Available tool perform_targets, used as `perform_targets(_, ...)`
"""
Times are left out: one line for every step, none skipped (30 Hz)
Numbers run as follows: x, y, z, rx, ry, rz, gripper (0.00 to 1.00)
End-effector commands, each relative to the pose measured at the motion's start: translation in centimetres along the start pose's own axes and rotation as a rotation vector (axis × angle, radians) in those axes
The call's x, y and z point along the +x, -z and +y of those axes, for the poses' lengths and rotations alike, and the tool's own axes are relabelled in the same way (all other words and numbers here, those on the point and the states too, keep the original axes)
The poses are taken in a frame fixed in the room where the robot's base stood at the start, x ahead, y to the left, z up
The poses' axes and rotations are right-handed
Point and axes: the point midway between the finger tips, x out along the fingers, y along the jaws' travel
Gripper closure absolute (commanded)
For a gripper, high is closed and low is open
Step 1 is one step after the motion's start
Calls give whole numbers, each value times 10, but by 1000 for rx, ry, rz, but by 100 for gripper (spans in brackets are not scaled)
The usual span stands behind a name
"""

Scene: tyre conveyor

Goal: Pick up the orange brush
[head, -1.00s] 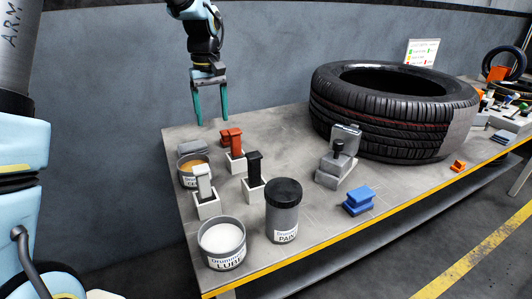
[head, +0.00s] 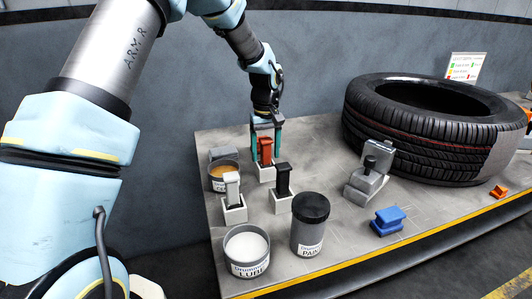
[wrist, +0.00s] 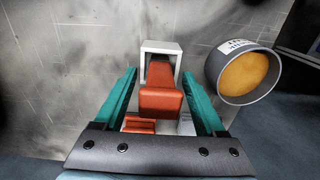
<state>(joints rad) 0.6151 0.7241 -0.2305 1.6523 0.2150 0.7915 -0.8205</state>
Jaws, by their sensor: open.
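The orange brush (head: 265,150) stands upright in a white holder (head: 266,173) near the back left of the table. My gripper (head: 266,152) is open and points down, with one teal finger on each side of the brush. In the wrist view the orange brush (wrist: 161,92) lies between the open fingers of my gripper (wrist: 160,98), with gaps on both sides. The white holder (wrist: 162,47) shows beyond it. A second orange piece (wrist: 139,125) shows close to the palm in the wrist view; in the head view the gripper partly hides this area.
An orange-filled can (head: 222,178) is close by at left. A white-handled brush (head: 233,187) and a black one (head: 283,180) stand in holders in front. A lube can (head: 247,252), a paint can (head: 310,228), a blue block (head: 388,221) and a tyre (head: 430,130) share the table.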

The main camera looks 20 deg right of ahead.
Motion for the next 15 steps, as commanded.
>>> perform_targets(4, 0, 0, 0, 0, -1, 28)
perform_targets(5, 0, 0, 0, -1, 0, 28)
perform_targets(7, 0, 0, 0, -1, 0, 28)
perform_targets(8, 0, 0, 0, -1, 1, 28)
perform_targets(8, 0, 0, 0, -1, 1, 28)
perform_targets(8, 0, 0, 0, -1, 1, 28)
perform_targets(8, 0, 0, 0, -1, 1, 28)
perform_targets(8, 0, 0, 0, -1, 1, 28)
perform_targets(8, 0, 0, 0, -1, 1, 28)
perform_targets(8, 0, 0, 0, -1, 1, 30)
perform_targets(8, 0, 0, 0, -1, 1, 33)
perform_targets(8, 0, 0, 0, -1, 1, 38)
perform_targets(8, 0, 0, 0, -1, 1, 41)
perform_targets(8, 0, 0, 0, -1, 1, 44)
perform_targets(8, 0, 0, 1, -1, 1, 49)
